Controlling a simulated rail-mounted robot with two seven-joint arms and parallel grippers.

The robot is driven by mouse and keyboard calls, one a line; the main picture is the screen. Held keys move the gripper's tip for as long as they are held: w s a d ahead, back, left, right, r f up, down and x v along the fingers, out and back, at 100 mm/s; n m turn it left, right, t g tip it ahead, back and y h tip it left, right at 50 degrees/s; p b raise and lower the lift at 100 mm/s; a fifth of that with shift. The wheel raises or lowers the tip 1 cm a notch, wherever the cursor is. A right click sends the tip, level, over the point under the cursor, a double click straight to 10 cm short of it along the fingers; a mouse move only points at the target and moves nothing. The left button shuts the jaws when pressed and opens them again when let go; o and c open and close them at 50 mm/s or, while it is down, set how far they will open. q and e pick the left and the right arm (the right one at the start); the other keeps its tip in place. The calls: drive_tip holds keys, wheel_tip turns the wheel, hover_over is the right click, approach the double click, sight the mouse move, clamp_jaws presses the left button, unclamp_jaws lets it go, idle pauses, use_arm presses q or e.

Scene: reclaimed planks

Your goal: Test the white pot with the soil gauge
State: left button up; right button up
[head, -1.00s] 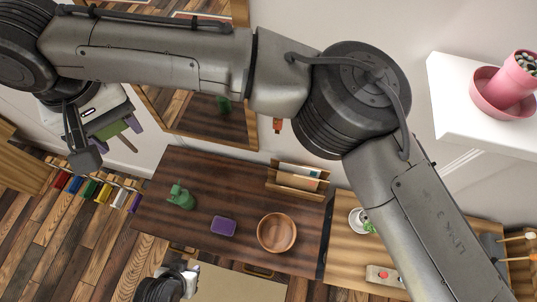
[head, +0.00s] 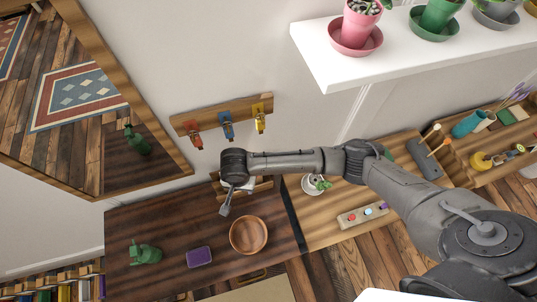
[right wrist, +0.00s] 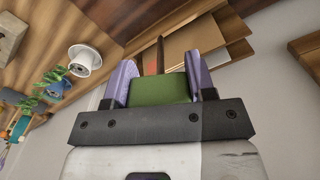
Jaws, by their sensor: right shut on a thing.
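The white pot (head: 311,185) with a small green plant stands on the light wood counter, right of the dark table. It also shows in the right wrist view (right wrist: 85,58), at upper left. My right gripper (right wrist: 157,84) is shut on the green soil gauge (right wrist: 160,91), between its purple fingertips. A thin brownish probe (right wrist: 161,55) points away from the gauge. In the head view my right wrist hangs near the wooden rack, left of the white pot and apart from it; the gauge is hidden there. My left gripper is not in view.
A wooden rack (right wrist: 235,30) is close beyond the gauge. A wooden bowl (head: 248,235), purple box (head: 199,257) and green watering can (head: 145,253) stand on the dark table. A button block (head: 362,215) lies before the pot. A white shelf (head: 400,50) holds potted plants above.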

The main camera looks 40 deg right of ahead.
drive_tip(key=s+d+f+m, duration=0.2)
drive_tip(key=s+d, duration=0.1)
drive_tip(key=d, duration=0.6)
drive_tip(key=s+d+f+m, duration=0.1)
drive_tip(key=s+d, duration=0.3)
drive_tip(key=d, duration=0.5)
drive_tip(key=s+d+f+m, duration=0.2)
drive_tip(key=s+d+m, duration=0.1)
drive_tip(key=d, duration=0.6)
drive_tip(key=shift+s+f+m+p, duration=0.15)
drive_tip(key=shift+f+m+p, duration=0.2)
drive_tip(key=shift+m, duration=0.25)
drive_tip(key=shift+r, duration=0.1)
wheel_tip(320, 180, down, 4)
drive_tip(key=shift+a+r+p, duration=0.15)
drive_tip(key=shift+r+p, duration=0.05)
drive_tip(key=shift+p, duration=0.45)
